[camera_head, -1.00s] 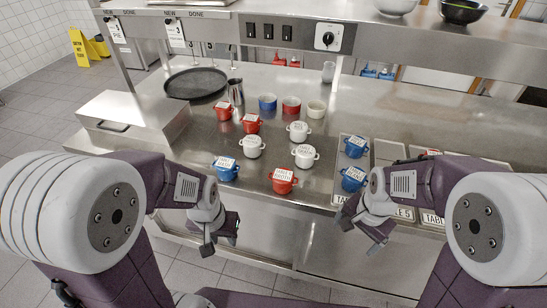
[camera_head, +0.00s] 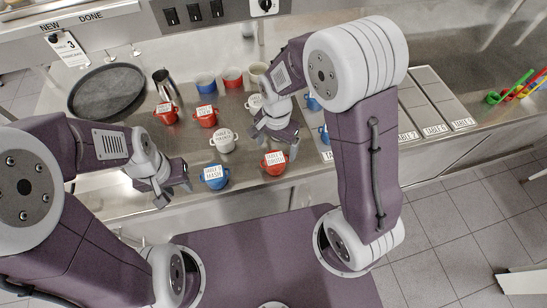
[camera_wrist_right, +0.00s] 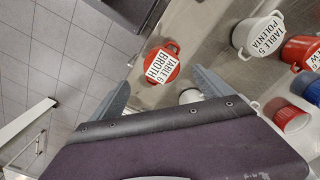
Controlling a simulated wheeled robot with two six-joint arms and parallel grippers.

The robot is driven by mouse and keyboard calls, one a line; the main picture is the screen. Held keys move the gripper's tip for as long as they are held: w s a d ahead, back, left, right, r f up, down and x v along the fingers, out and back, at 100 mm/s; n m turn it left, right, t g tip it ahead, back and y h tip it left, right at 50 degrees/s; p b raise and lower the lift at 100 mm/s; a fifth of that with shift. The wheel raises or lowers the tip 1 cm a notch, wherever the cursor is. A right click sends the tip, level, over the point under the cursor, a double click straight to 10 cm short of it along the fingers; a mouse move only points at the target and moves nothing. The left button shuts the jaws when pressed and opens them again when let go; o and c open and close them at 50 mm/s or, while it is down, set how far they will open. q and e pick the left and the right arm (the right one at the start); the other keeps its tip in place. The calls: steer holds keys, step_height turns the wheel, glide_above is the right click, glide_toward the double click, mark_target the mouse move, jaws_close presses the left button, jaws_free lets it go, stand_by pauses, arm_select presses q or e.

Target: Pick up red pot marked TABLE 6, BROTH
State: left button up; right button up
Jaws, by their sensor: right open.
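The red pot marked TABLE 6, BROTH (camera_head: 273,169) stands upright at the counter's front edge, its label on top. In the right wrist view the same pot (camera_wrist_right: 170,74) shows beyond and between my fingertips, label readable. My right gripper (camera_head: 275,143) is open and empty, just behind and above the pot in the head view; its fingers also show in the right wrist view (camera_wrist_right: 162,78). I see no contact with the pot. My left gripper (camera_head: 174,193) looks open and empty, in front of the counter's edge, left of the blue pot.
A blue pot (camera_head: 214,184) stands just left of the red one. A white pot (camera_head: 223,146) and red pots (camera_head: 206,121) (camera_head: 166,117) stand behind. A white TABLE 5 POLENTA pot (camera_wrist_right: 257,36) shows in the wrist view. A round black tray (camera_head: 107,91) lies further back left.

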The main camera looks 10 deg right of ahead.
mark_target(275, 158)
steer(key=shift+s+f, duration=0.1)
steer(key=shift+f, duration=0.15)
steer(key=f, duration=0.2)
steer(key=a+f, duration=0.1)
steer(key=shift+w+f, duration=0.25)
steer(key=shift+w, duration=0.1)
steer(key=shift+s+d+f+p, duration=0.1)
steer(key=shift+d+f+p, duration=0.2)
steer(key=shift+f, duration=0.1)
step_height(275, 158, down, 4)
steer(key=shift+s+d+p, duration=0.1)
steer(key=shift+p, duration=0.25)
steer(key=shift+w+f, duration=0.2)
steer(key=shift+f, duration=0.05)
steer(key=shift+s, duration=0.15)
steer(key=c, duration=1.8)
arm_select(q)
steer(key=shift+w+a+r, duration=0.15)
steer(key=shift+a+r, duration=0.1)
steer(key=shift+r, duration=0.3)
arm_select(e)
steer(key=shift+r, duration=0.15)
